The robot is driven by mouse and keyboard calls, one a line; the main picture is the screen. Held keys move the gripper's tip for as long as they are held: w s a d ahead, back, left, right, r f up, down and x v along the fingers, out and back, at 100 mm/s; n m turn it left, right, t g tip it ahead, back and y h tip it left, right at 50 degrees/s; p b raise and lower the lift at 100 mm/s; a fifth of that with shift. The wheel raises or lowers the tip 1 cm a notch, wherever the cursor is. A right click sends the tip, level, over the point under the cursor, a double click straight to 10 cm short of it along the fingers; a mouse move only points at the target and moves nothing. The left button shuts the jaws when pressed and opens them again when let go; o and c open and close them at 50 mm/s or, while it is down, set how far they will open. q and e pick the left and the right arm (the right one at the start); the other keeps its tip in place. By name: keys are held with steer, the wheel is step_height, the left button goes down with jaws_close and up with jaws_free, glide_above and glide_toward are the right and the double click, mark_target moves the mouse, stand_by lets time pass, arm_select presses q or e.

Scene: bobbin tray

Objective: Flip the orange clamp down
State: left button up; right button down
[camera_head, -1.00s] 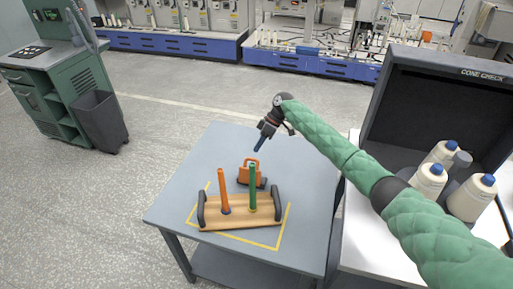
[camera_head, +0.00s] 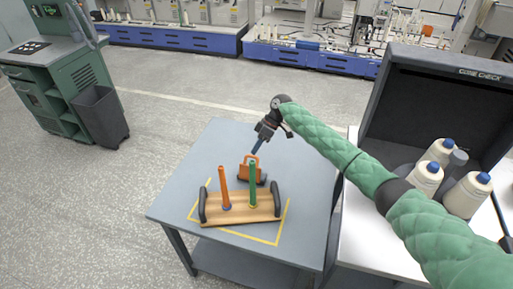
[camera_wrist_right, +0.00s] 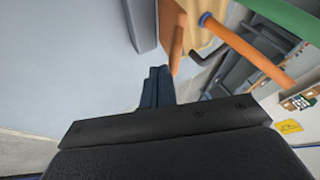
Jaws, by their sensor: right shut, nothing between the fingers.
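The orange clamp (camera_head: 247,172) stands upright on a dark base at the back edge of the wooden bobbin tray (camera_head: 228,216). Its loop-shaped top points up. In the right wrist view the clamp (camera_wrist_right: 175,38) shows as an orange edge just beyond the fingertips. My right gripper (camera_head: 256,150) is shut and empty, with its fingers angled down at the clamp's top. The fingers also show in the right wrist view (camera_wrist_right: 157,88); whether they touch the clamp I cannot tell. My left gripper is out of view.
An orange peg (camera_head: 223,187) and a green peg (camera_head: 252,184) rise from the tray in front of the clamp. Dark handles stand at the tray's ends. The blue-grey table (camera_head: 185,180) is bare to the left. Thread cones (camera_head: 467,195) stand at the right.

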steer(key=shift+s+a+r+n+t+h+p, duration=0.2)
steer(key=shift+s+r+t, duration=0.1)
steer(key=shift+s+t, duration=0.3)
steer(key=shift+s+a+r+n+t+h+p, duration=0.1)
steer(key=shift+s+a+r+t+p, duration=0.2)
steer(key=shift+s, duration=0.35)
steer(key=s+t, duration=0.2)
steer(key=s+a+h, duration=0.1)
steer(key=shift+s+r+n+t, duration=0.2)
steer(key=shift+r+n+t, duration=0.1)
steer(key=shift+t, duration=0.1)
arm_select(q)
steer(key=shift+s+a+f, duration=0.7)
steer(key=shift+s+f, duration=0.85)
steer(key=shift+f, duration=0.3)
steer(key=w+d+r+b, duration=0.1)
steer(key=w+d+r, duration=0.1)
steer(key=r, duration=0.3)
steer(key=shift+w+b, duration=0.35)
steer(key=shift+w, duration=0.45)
arm_select(e)
steer(key=s+d+r+t, duration=0.1)
steer(key=s+d+r, duration=0.1)
steer(key=s+r, duration=0.2)
steer(key=shift+r, duration=1.4)
